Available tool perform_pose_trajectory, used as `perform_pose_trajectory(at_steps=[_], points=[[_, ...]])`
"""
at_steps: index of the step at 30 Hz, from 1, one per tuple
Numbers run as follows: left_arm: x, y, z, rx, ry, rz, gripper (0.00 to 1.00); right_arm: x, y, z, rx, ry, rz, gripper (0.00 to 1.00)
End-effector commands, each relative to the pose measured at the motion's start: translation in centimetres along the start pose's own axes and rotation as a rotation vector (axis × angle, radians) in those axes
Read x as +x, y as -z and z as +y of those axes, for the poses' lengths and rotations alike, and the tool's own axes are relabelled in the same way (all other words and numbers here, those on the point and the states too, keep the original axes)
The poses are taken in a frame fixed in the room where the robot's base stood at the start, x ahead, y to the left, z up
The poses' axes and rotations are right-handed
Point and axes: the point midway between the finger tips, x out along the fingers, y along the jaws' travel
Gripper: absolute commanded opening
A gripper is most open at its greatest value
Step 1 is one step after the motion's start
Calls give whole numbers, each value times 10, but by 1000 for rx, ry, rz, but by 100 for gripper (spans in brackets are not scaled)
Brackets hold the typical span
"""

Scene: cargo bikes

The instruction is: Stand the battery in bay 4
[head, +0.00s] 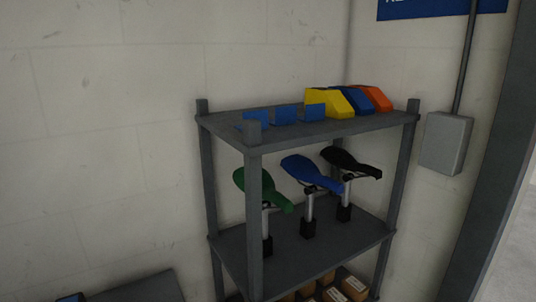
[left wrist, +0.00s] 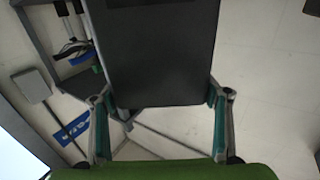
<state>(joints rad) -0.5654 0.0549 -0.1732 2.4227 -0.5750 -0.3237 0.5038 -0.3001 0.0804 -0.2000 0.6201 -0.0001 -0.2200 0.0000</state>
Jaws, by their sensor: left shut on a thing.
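In the left wrist view my left gripper (left wrist: 162,108) is shut on a dark grey, flat-faced block, which looks like the battery (left wrist: 160,55). Teal-padded fingers press on its two sides, and its far end runs out of the top of the picture. A green surface (left wrist: 170,171) fills the bottom edge of that view; I cannot tell what it is. Neither gripper nor the battery shows in the head view. My right gripper is in neither view. I cannot make out bay 4 or any numbered bay.
A grey shelf rack (head: 325,128) holds yellow (head: 327,101), blue and orange bins on top, several saddles (head: 312,173) below, and cartons lower down. A grey wall box (head: 446,142) hangs to its right. A dark surface (head: 140,290) shows at the lower left.

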Motion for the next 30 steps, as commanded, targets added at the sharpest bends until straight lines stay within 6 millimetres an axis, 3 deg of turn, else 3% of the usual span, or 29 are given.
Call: perform_pose_trajectory(at_steps=[1,7,21,30], points=[[0,6,0,-2,1,14,13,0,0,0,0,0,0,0],[-12,-1,0,-4,0,11,13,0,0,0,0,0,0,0],[-72,-23,0,-3,1,12,13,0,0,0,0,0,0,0],[-80,-23,0,0,0,16,13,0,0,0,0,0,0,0]])
